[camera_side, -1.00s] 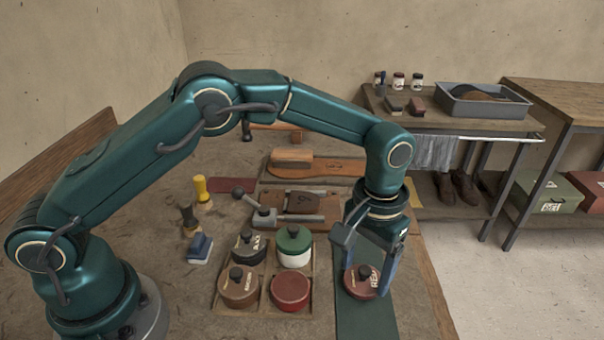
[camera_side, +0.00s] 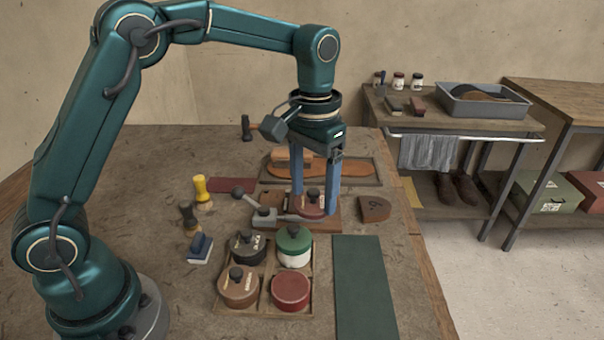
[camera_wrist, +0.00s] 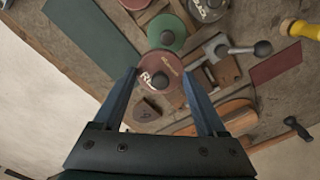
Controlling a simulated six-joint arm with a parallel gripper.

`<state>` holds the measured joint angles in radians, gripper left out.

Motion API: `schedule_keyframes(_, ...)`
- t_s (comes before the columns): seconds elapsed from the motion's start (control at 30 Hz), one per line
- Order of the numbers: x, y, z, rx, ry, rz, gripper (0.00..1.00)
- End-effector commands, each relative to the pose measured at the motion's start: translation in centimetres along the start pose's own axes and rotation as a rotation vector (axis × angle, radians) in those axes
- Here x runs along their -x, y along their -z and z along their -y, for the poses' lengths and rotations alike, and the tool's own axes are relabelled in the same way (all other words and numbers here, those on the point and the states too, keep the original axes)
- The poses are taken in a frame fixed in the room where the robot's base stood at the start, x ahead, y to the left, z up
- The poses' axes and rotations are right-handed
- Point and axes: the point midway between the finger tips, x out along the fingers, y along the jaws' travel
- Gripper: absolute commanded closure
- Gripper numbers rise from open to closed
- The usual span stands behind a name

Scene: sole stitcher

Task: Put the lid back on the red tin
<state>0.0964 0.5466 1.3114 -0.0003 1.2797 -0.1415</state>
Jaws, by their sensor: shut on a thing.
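My gripper (camera_side: 314,212) is shut on the dark red lid (camera_side: 313,204), which has a black knob and pale lettering. The lid is level between the blue fingers, over or at the clamp's wooden block; the gap below it is unclear. The wrist view shows the lid (camera_wrist: 157,76) between both fingertips (camera_wrist: 160,72). The red tin (camera_side: 290,291) has no lid and sits in the front right compartment of the wooden tray (camera_side: 262,311), in front of and left of my gripper.
Brown (camera_side: 238,289), black (camera_side: 246,249) and green (camera_side: 294,243) lidded tins share the tray. A clamp lever (camera_side: 262,212) stands just left of my gripper. A brown wedge (camera_side: 375,208) lies to the right. The green mat (camera_side: 364,285) is bare.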

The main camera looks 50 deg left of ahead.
Motion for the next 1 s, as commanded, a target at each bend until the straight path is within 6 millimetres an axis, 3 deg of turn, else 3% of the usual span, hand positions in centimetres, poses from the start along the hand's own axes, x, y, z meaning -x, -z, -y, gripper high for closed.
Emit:
schedule_keyframes(0.53,-0.7,-9.4,-4.2,-0.017,0.001,0.014,0.77)
schedule_keyframes(0.73,-0.8,-9.9,-4.8,-0.046,-0.003,0.004,0.77)
schedule_keyframes(1.0,-3.1,-9.9,-4.7,-0.045,-0.001,0.008,0.77)
